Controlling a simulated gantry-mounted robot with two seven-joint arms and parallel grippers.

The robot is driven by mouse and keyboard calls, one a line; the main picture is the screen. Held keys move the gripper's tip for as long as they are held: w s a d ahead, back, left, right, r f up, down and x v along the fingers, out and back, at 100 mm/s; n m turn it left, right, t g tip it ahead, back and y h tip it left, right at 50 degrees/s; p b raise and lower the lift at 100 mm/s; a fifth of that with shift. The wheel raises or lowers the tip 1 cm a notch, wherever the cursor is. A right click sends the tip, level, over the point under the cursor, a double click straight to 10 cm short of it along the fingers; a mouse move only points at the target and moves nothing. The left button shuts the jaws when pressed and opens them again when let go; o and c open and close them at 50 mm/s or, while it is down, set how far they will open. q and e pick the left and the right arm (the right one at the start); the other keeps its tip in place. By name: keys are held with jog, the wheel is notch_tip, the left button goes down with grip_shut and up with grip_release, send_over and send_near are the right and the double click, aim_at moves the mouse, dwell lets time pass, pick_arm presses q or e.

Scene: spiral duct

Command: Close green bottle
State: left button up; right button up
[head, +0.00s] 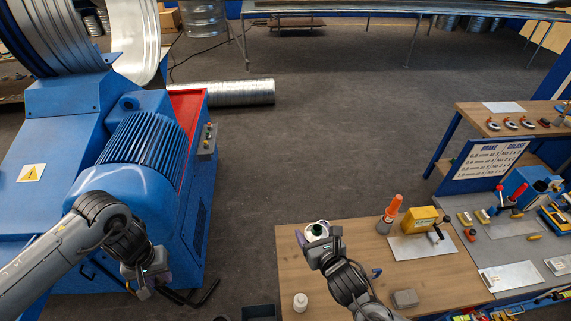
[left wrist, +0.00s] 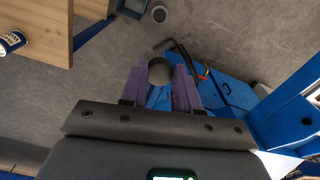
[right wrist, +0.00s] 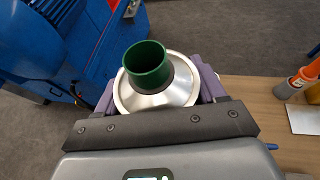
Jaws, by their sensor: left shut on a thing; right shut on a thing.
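The green bottle (right wrist: 148,66) is between my right gripper's purple fingers in the right wrist view. Its green neck is open at the top and rises from a wide silver shoulder; its lower body is hidden. My right gripper (head: 317,236) is shut on it near the far left corner of the wooden table. My left gripper (head: 142,281) is in front of the blue machine, apart from the bottle. In the left wrist view its purple fingers (left wrist: 160,88) are shut on a round grey piece (left wrist: 160,71), which looks like a cap.
The wooden table (head: 430,282) holds a white container (head: 300,302), an orange-tipped bottle (head: 392,208), a yellow device (head: 419,220) and a grey block (head: 405,298). The blue machine (head: 130,165) stands at left. Floor between machine and table is mostly clear.

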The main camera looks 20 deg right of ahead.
jog(key=s+a+r+n+g+y, duration=0.1)
jog(key=s+a+r+n+y, duration=0.2)
jog(key=a, duration=0.4)
jog(key=s+a+r+n+g+y, duration=0.2)
jog(key=s+a+r+n+y, duration=0.2)
jog(key=a, duration=0.4)
jog(key=shift+s+n+y, duration=0.25)
jog(key=shift+n+y, duration=0.15)
jog(key=shift+y, duration=0.3)
pick_arm(q)
jog(key=shift+d+r, duration=0.1)
pick_arm(e)
jog(key=shift+a, duration=0.1)
pick_arm(q)
jog(key=d+r+m, duration=0.3)
jog(key=d+r, duration=0.9)
jog(key=d, duration=0.3)
jog(key=s+d+r+m, duration=0.3)
jog(key=s+d+r, duration=0.6)
jog(key=d, duration=0.3)
jog(key=shift+r, duration=0.6)
jog(key=shift+f, duration=0.1)
jog(key=shift+f, duration=1.9)
jog(key=shift+f, duration=0.85)
